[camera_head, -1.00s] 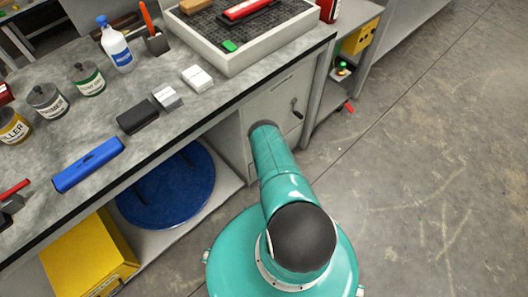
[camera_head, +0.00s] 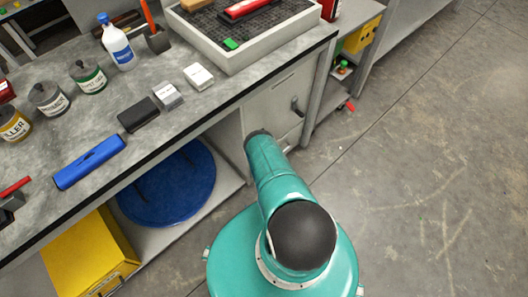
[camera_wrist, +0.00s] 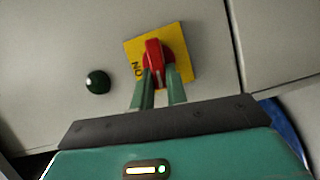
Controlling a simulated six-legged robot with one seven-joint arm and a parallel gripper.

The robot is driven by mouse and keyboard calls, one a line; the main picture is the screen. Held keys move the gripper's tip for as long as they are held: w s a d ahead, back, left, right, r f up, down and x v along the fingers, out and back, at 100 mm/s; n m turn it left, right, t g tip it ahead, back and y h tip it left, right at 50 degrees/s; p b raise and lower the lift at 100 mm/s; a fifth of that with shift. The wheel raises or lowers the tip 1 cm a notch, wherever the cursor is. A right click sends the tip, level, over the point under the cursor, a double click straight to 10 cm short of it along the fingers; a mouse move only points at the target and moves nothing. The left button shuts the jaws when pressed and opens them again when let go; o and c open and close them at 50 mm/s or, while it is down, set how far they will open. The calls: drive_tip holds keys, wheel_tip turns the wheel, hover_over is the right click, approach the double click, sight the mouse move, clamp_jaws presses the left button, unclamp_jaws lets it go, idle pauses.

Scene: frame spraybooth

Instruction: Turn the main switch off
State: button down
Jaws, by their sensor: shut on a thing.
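The main switch is a red rotary knob (camera_wrist: 153,52) on a square yellow plate (camera_wrist: 182,62), seen in the wrist view on a pale cabinet front. The letters "ON" show turned on the plate's left side. The knob's grip points nearly straight up and down in the picture. My gripper (camera_wrist: 160,80) has its two green fingers on either side of the knob's lower part, shut on it. In the head view the switch and my fingers are hidden behind my arm.
A dark green round lamp or button (camera_wrist: 97,82) sits left of the switch. In the head view, a black handle (camera_head: 297,107) is on the cabinet under the grey workbench (camera_head: 75,140). A blue round lid (camera_head: 175,185) lies on the lower shelf. The floor to the right is clear.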

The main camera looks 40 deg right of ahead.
drive_tip(key=c, duration=1.4)
unclamp_jaws()
drive_tip(key=shift+w, duration=0.1)
drive_tip(key=v, duration=1.3)
drive_tip(key=shift+s, duration=0.4)
drive_tip(key=shift+a, duration=0.15)
